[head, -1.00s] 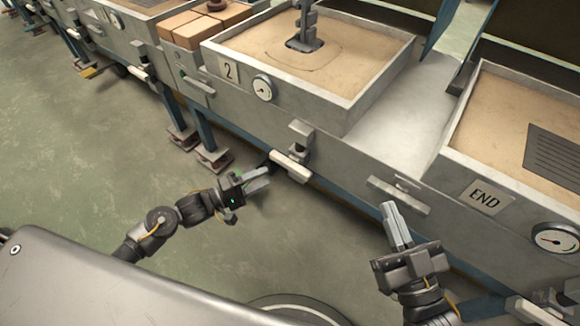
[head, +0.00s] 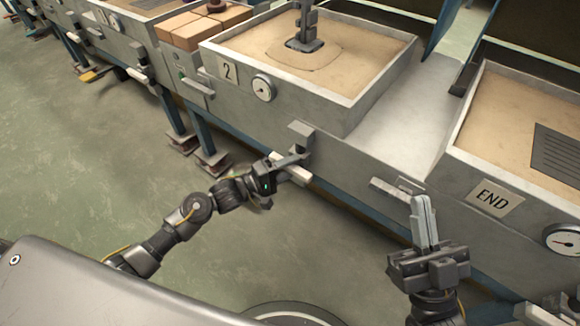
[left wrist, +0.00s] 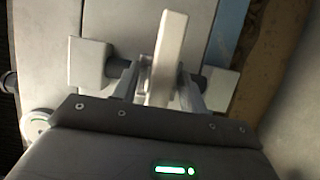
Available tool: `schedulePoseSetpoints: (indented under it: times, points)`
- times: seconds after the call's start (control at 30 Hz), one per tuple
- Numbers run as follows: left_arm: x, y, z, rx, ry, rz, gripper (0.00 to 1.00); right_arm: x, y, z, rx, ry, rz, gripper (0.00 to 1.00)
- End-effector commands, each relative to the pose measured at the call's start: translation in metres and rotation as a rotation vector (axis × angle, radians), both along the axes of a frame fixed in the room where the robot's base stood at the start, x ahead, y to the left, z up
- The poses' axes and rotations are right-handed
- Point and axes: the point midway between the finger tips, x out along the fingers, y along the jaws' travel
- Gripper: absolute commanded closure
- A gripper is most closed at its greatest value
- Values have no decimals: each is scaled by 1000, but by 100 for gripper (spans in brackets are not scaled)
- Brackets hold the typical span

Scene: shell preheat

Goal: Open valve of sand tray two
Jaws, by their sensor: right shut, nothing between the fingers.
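Sand tray two (head: 360,115), marked with a "2" plate (head: 229,71), is a grey box of sand with a round gauge (head: 264,88) on its front. Its valve has a pale bar handle (head: 303,179) below the tray, partly hidden by my left gripper. My left gripper (head: 294,167) is at the handle. In the left wrist view the handle (left wrist: 168,50) lies between its two fingers, which look apart, with a gap on at least one side. Whether a finger touches it I cannot tell. My right gripper (head: 423,205) is shut and empty, pointing up in front of the bench.
The tray marked "END" (head: 494,198) stands at the right with its own gauge (head: 565,241). Another grey handle (head: 398,193) is on the bench front near my right gripper. Brown blocks (head: 200,28) lie left of tray two. The green floor (head: 90,150) is clear at left.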

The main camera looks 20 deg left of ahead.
Motion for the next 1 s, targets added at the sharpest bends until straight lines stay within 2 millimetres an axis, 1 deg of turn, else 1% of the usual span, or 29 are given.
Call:
schedulePoseSetpoints:
  times: [0.03, 0.3, 0.57, 0.73, 0.87, 0.97, 1.0]
  points:
    - [0, 0, 0, 0, 0, 0, 64, 0, 0, 0, 0, 0, 0, 100]
    - [0, 0, 0, 0, 0, 0, 100, 0, 0, 0, 0, 1, 0, 100]
    - [0, 0, 0, -6, 3, 0, 100, 1, 1, 0, -5, 9, 2, 100]
    - [-1, 0, 1, -48, 22, 0, 100, 3, 9, -6, -51, 93, 18, 100]
    - [0, 0, 3, -112, 49, 2, 100, 4, 19, -18, -119, 211, 40, 100]
    - [0, 0, 3, -179, 77, 2, 100, 3, 28, -31, -189, 326, 62, 100]
    - [0, 0, 4, -211, 87, 2, 100, 7, 24, -42, -222, 397, 45, 100]
